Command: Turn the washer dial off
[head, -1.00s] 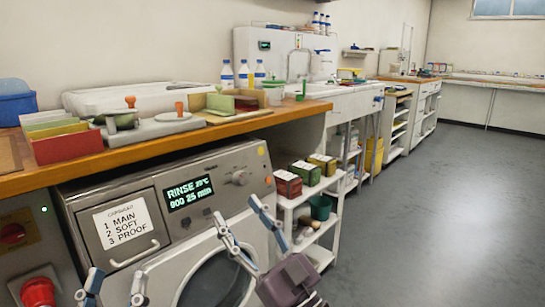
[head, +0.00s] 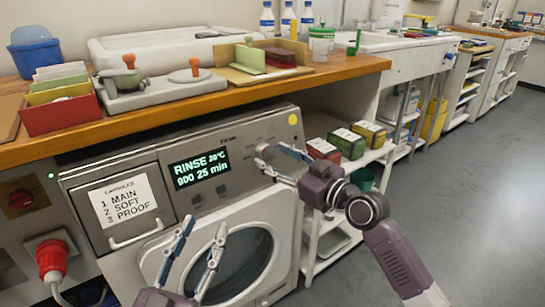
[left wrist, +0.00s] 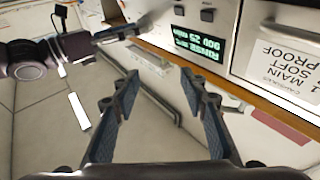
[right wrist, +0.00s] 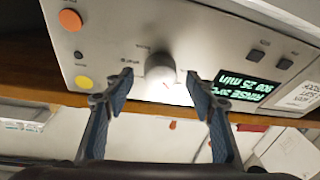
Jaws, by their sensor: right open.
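The washer (head: 135,158) stands under the wooden counter, its lit display (head: 200,168) reading RINSE and 25 min. The round grey dial (right wrist: 160,68) is on its panel, right of the display; in the head view my right gripper largely covers it. My right gripper (head: 271,154) is open at the panel. In the right wrist view its fingertips are on either side of the dial's lower part, apart from each other; contact cannot be told. My left gripper (head: 204,228) is open and empty in front of the washer door (head: 245,262).
The counter edge (head: 230,97) overhangs the panel. A capsule drawer (head: 122,205) is at the panel's left, and a red plug (head: 52,258) sits further left. A shelf with several boxes (head: 346,143) stands right of the washer. The floor on the right is clear.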

